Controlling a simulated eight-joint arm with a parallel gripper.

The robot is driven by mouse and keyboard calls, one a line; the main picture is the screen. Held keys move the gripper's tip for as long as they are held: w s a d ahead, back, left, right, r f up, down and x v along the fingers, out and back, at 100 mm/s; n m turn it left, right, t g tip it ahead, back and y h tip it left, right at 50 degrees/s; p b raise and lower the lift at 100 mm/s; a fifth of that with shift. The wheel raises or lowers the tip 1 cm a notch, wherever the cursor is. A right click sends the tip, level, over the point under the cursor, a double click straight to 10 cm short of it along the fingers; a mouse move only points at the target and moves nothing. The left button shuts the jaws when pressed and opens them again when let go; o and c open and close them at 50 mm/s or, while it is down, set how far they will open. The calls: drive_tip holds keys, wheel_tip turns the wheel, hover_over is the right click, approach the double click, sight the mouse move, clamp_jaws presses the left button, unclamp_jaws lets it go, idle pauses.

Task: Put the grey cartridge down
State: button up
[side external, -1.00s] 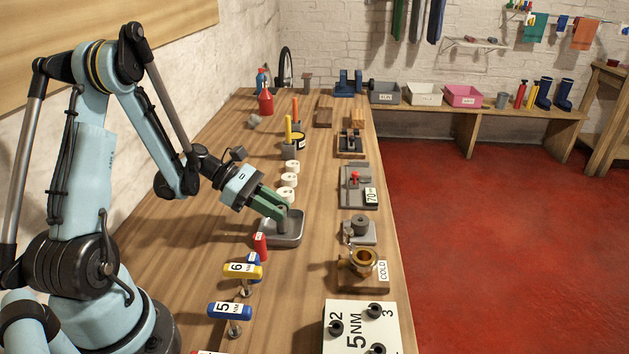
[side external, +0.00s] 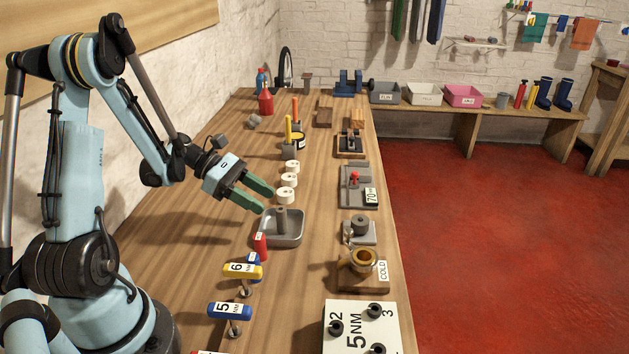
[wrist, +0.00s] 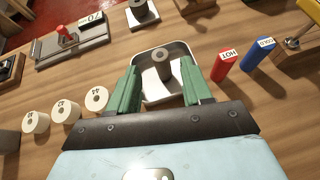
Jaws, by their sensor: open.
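The grey cartridge (side external: 282,219) stands upright in the shallow grey tray (side external: 298,240). The wrist view also shows the cartridge (wrist: 163,70) inside the tray (wrist: 150,98), beyond and between my fingertips. My gripper (side external: 264,199) is open and empty, with its green fingers apart. It is above and to the left of the tray in the side view, clear of the cartridge. The wrist view shows the gripper (wrist: 159,66) with both fingers spread and nothing between them.
Several white numbered rolls (side external: 287,181) stand behind the tray. A red HOT cylinder (side external: 260,246) and a blue cylinder (wrist: 257,53) stand beside it. Fixtures line the bench's right side, including a brass COLD cup (side external: 364,260). Yellow and blue handled tools (side external: 242,271) are in front.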

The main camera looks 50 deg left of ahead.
drive_tip(key=v, duration=0.7)
drive_tip(key=d+r+m+y, duration=0.2)
drive_tip(key=d+m+y, duration=0.3)
drive_tip(key=d+m, duration=0.3)
drive_tip(key=d+r+m+y, duration=0.2)
drive_tip(key=d+m+y, duration=0.3)
drive_tip(key=d+m, duration=0.4)
drive_tip(key=m, duration=0.7)
drive_tip(key=shift+s+d+r+m, duration=0.2)
drive_tip(key=shift+d+r+m, duration=0.1)
drive_tip(key=shift+r+m, duration=0.1)
